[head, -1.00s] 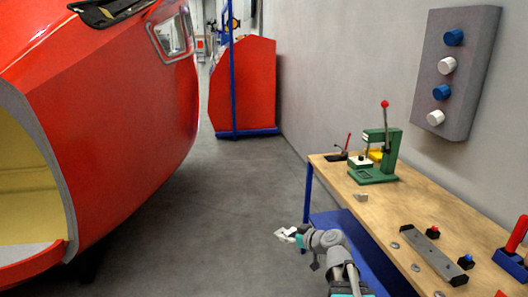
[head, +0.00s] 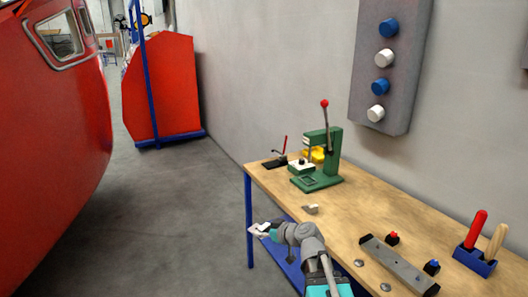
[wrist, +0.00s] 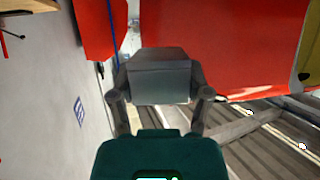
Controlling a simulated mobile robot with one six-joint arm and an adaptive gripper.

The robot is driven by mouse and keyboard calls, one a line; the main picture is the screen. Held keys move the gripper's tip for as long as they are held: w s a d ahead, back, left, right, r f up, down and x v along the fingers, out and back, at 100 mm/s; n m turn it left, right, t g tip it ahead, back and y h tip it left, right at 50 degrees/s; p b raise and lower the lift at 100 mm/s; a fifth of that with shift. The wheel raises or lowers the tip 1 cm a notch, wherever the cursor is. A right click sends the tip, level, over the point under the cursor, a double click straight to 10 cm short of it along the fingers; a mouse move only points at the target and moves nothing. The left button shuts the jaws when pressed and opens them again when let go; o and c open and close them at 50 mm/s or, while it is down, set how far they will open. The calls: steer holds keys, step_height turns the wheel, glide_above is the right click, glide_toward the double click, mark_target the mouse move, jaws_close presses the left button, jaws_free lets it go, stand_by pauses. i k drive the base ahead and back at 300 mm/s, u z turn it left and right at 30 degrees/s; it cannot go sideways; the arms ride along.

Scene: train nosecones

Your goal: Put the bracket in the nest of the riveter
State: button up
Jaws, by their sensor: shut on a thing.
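The riveter (head: 334,158) is a green press with a red-knobbed lever, standing at the far part of the wooden bench. Its nest (head: 308,181) looks like a small dark square on the green base, and nothing shows in it. My gripper (head: 261,229) is shut on a grey, block-like bracket, which fills the space between the fingers in the wrist view (wrist: 160,78). In the head view the held bracket is small and its shape is unclear. My gripper is at the bench's left edge, nearer the camera than the riveter and to its left, apart from it.
On the bench (head: 360,218) are a small light piece (head: 311,209), a grey bar (head: 398,264), small red and blue clamps, and a tool holder (head: 475,261). A black device (head: 278,160) with a red lever stands left of the riveter. Open floor lies left of the bench.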

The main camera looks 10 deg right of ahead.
mark_target(308, 180)
steer(key=z, duration=0.4)
steer(key=i, duration=1.25)
steer(key=z, duration=0.6)
